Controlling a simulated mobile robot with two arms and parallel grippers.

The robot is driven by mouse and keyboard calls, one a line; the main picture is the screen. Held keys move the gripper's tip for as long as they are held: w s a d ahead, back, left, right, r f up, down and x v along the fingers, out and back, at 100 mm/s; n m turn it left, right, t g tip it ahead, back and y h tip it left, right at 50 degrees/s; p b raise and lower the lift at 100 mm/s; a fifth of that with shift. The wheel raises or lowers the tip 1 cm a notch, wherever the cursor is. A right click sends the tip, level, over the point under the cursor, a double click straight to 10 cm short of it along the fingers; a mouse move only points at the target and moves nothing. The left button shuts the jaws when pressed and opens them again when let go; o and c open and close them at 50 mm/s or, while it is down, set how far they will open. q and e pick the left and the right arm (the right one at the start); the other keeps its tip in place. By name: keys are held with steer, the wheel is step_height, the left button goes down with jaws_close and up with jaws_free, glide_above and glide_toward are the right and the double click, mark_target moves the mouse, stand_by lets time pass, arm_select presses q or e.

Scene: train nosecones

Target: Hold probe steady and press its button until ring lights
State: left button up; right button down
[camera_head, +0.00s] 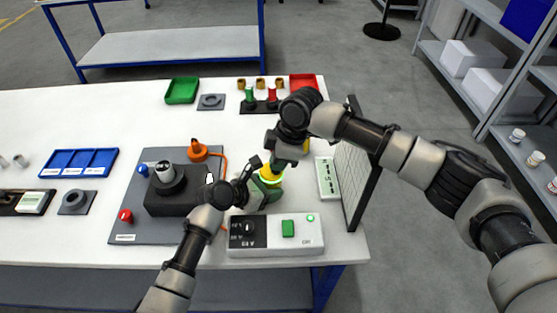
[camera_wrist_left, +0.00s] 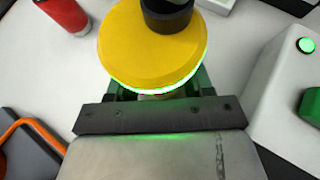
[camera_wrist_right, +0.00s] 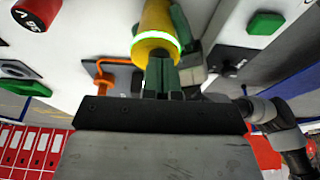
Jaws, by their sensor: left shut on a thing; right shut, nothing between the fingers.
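The yellow probe (camera_head: 268,173) is upright at the right part of the table, and its ring (camera_head: 272,182) glows green. In the left wrist view the probe (camera_wrist_left: 150,50) is large, with the bright green ring (camera_wrist_left: 150,88) along its lower edge. My left gripper (camera_head: 262,188) is shut on the probe from the lower left. My right gripper (camera_head: 280,160) is shut and empty, at the probe from above right. In the right wrist view its green fingers (camera_wrist_right: 160,68) meet beside the lit ring (camera_wrist_right: 157,40). The button is hidden, so I cannot tell whether it is pressed.
A white control box (camera_head: 270,247) with a green button stands in front of the probe. A grey board (camera_head: 130,205) with a black device and an orange plug (camera_head: 197,150) lies left. A dark upright panel (camera_head: 352,175) stands right.

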steer(key=a+v, duration=0.1)
steer(key=v, duration=1.2)
steer(key=shift+w+r, duration=0.2)
steer(key=shift+r, duration=0.2)
steer(key=shift+d, duration=0.1)
arm_select(q)
steer(key=o, duration=0.8)
